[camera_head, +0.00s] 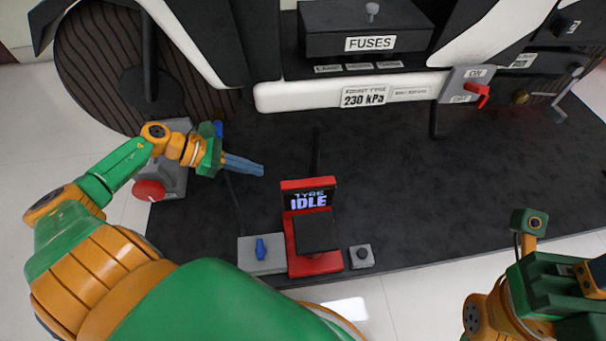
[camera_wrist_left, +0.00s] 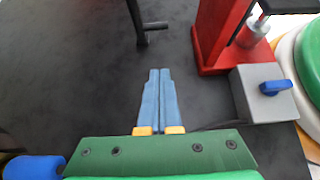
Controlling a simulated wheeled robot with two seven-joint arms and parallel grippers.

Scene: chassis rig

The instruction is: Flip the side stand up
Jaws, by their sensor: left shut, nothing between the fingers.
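A dark bar (camera_head: 317,150), which looks like the side stand, stands out against the black mat below the vehicle body in the head view. In the left wrist view a black post with a short sideways peg (camera_wrist_left: 140,22), probably the same stand, is at the top, ahead and slightly left of the fingertips. My left gripper (camera_head: 262,170) is to the left of the bar and apart from it. Its blue fingers (camera_wrist_left: 159,72) are shut together and empty. My right arm shows at the lower right, but its fingers are not seen.
A red tyre stand with an "IDLE" screen (camera_head: 308,199) is near the front edge, between a grey box with a blue lever (camera_head: 261,254) and a small grey box (camera_head: 361,256). A grey box with a red button (camera_head: 149,190) is at left.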

